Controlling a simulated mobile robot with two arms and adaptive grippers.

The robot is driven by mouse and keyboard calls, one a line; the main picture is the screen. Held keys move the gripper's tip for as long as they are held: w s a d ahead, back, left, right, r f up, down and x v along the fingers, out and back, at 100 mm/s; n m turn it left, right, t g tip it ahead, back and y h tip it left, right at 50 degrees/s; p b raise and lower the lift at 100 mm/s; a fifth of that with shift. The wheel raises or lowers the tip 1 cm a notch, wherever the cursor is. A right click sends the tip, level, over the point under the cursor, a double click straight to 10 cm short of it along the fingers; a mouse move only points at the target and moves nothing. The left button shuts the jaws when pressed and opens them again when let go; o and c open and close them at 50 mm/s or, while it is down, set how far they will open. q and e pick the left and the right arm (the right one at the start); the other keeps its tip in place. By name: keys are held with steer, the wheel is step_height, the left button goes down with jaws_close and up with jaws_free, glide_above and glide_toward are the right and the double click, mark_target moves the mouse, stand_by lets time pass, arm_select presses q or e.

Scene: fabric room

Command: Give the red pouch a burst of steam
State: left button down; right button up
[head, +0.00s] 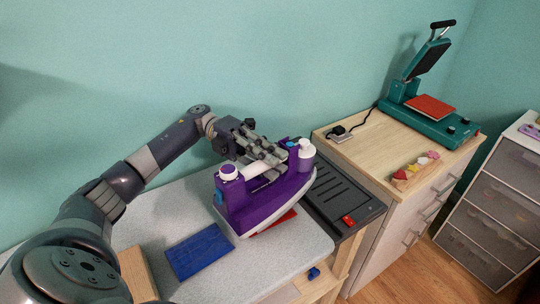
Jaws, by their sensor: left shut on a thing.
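A purple and white steam iron (240,205) is at the right part of the grey ironing board (290,264). My left gripper (268,160) comes in from behind and is shut on the iron's handle. The red pouch (285,219) shows only as a red strip along the iron's lower right edge; the iron hides the rest. I cannot tell whether the soleplate touches it or hovers just above. No steam is visible. My right gripper is not in view.
A blue pouch (199,251) lies left of the iron. A dark iron rest (340,188) with a red switch is at the board's right end. A wooden cabinet (357,150) carries an open teal heat press (428,120) with a red pad. A small blue item (314,273) lies below the board.

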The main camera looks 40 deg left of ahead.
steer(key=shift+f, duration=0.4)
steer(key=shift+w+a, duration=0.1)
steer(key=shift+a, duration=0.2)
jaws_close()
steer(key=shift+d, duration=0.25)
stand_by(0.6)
